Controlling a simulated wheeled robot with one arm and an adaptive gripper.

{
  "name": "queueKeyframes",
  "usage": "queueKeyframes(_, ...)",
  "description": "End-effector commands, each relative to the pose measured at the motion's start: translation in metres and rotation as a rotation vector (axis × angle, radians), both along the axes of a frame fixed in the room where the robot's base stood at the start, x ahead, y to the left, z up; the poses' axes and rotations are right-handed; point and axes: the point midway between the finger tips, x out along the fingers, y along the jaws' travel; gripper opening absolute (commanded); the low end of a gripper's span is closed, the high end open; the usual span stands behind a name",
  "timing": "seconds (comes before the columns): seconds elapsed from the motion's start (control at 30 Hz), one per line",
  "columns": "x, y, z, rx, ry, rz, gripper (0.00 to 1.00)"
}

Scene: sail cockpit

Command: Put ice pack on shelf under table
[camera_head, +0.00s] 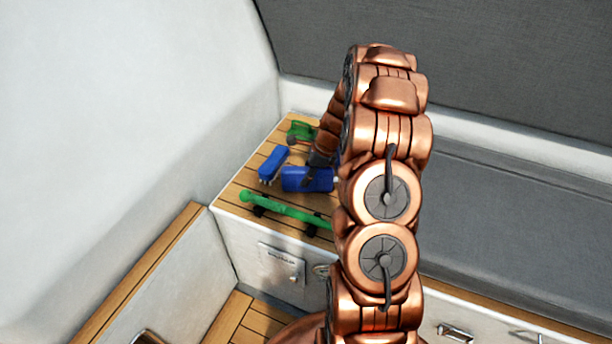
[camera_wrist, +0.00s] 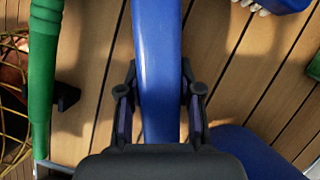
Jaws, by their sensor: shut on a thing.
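A blue slab-like object, which looks like the ice pack (camera_head: 305,180), is over the slatted wooden top (camera_head: 240,188) in the head view. In the wrist view the ice pack (camera_wrist: 157,45) stands edge-on between the two dark fingers of my gripper (camera_wrist: 160,95), which is shut on it. In the head view my gripper (camera_head: 314,166) reaches down to it from behind my copper arm. I cannot tell whether the pack touches the wood. No shelf under a table can be made out.
A blue brush (camera_head: 272,163) lies left of the pack, a long green tool (camera_head: 285,208) in front, and another green object (camera_head: 300,131) behind. A blue surface (camera_wrist: 255,153) is at the wrist view's lower right. A white wall (camera_head: 130,100) bounds the left side.

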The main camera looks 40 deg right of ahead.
Motion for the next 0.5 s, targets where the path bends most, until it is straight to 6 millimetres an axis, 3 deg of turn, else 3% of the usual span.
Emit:
queueKeyframes(0.3,0.0003,0.0003,-0.0018,0.001,-0.001,0.001,0.00)
queueKeyframes(0.33,0.0004,0.0002,-0.0024,0.001,-0.001,0.001,0.36)
queueKeyframes(0.5,0.0003,0.0001,-0.0026,0.000,0.000,0.001,0.54)
